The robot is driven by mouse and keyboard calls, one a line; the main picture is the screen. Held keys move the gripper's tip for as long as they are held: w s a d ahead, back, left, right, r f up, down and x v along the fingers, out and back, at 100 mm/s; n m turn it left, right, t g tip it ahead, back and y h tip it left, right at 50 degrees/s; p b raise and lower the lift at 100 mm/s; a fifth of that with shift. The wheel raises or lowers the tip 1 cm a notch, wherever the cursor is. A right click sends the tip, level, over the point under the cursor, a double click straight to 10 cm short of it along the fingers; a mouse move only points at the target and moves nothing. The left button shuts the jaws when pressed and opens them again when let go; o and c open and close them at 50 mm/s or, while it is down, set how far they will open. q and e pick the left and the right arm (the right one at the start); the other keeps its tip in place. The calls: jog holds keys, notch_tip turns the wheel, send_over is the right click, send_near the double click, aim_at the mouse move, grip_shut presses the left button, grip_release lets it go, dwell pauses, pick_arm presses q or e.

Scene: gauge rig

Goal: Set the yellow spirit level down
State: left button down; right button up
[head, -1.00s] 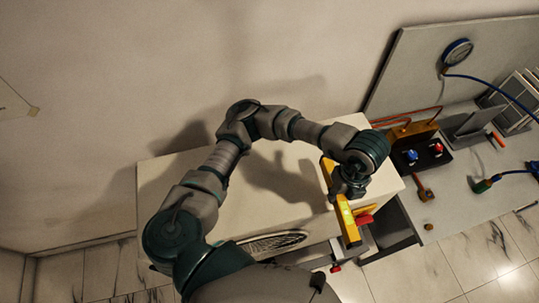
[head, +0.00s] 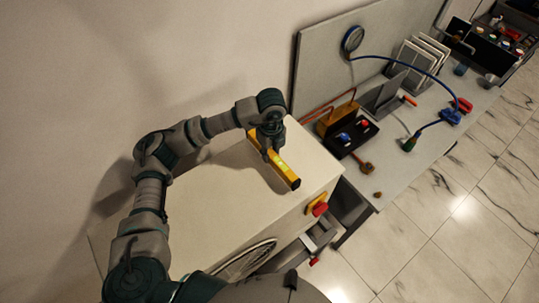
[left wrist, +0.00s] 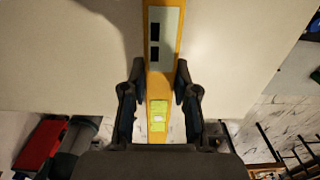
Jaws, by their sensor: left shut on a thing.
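The yellow spirit level (head: 285,173) is a long bar with a bright yellow-green vial, at the right part of the white cabinet's top (head: 215,205). My left gripper (head: 268,150) is over the bar, shut on its middle. In the left wrist view the level (left wrist: 161,60) runs up the picture between the two dark fingers of my left gripper (left wrist: 158,88), with the vial close to the palm. I cannot tell whether the bar touches the cabinet top or hangs just above it. My right gripper is not in view.
A red switch (head: 320,209) on a yellow plate is on the cabinet's front side. The cabinet top is bare left of the level.

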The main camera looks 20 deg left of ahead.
aim_at(272, 158)
pick_arm(q)
jog(key=shift+w+d+f, duration=0.1)
jog(key=shift+d+f, duration=0.05)
jog(key=shift+f, duration=0.05)
jog(key=shift+d+f+p, duration=0.25)
jog(key=shift+f+p, duration=0.35)
jog(key=shift+f, duration=0.5)
jog(key=shift+d+f, duration=0.1)
jog(key=shift+f, duration=0.35)
jog(key=shift+a+f, duration=0.1)
jog(key=shift+a, duration=0.25)
jog(key=c, duration=1.1)
grip_release()
jog(key=shift+a, duration=0.15)
jog(key=shift+c, duration=0.2)
jog(key=shift+o, duration=1.3)
jog(key=shift+d+r, duration=0.2)
notch_tip(272, 158, up, 11)
jog(key=b, duration=0.2)
jog(key=shift+f+b, duration=0.2)
jog(key=shift+b, duration=0.15)
jog(key=shift+r, duration=0.6)
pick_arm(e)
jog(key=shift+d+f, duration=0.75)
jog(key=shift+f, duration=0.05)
